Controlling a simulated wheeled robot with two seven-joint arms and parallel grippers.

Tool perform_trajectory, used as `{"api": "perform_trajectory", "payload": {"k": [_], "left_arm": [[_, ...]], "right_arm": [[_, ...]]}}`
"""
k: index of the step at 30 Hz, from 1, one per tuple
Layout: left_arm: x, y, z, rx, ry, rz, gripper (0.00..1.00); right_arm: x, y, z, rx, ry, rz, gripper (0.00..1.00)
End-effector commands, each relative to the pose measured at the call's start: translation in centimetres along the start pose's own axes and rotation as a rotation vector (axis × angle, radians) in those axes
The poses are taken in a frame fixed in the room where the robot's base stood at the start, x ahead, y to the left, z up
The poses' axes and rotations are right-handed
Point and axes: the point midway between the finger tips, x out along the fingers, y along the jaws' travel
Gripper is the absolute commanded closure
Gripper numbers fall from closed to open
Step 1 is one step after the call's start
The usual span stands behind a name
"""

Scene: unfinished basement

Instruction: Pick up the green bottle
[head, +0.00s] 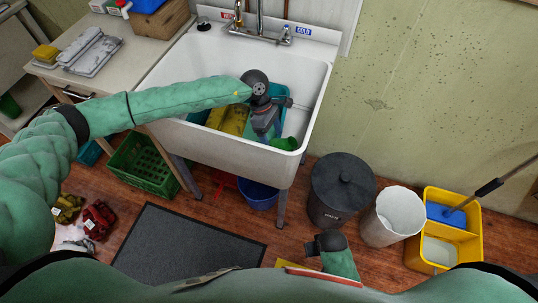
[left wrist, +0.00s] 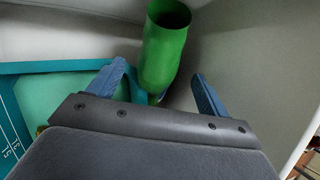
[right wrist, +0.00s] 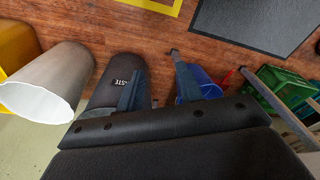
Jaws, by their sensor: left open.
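The green bottle (head: 285,143) is inside the white sink (head: 299,103), near its front right corner. In the left wrist view the green bottle (left wrist: 165,48) lies beyond and between the fingers, with its wide end toward the top. My left gripper (head: 270,136) is down in the sink, open, right beside the bottle; its fingers (left wrist: 160,85) are spread with the bottle ahead of them. I cannot tell whether they touch it. My right gripper (right wrist: 158,85) is open and empty above the floor, low in front of the bins.
The sink walls are close. A dark bin (head: 340,188), white bin (head: 394,215), yellow mop bucket (head: 440,235), blue bucket (head: 258,194) and green crate (head: 143,164) stand on the floor.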

Motion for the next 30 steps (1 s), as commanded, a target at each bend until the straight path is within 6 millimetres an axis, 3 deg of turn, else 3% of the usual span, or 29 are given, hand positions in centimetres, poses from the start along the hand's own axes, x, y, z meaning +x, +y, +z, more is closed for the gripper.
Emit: {"api": "perform_trajectory", "payload": {"k": [12,24,30], "left_arm": [[2.9,0.1,0.1,-0.001,0.0,-0.001,0.22],[3.6,0.1,0.0,0.0,0.0,0.0,0.22],[3.6,0.1,0.0,0.0,0.0,0.0,0.59]], "right_arm": [[6.2,1.0,2.3,0.0,-0.007,0.011,0.64],[7.4,1.2,2.8,0.0,-0.006,0.013,0.64],[7.4,1.1,2.8,0.0,-0.005,0.012,0.64]]}}
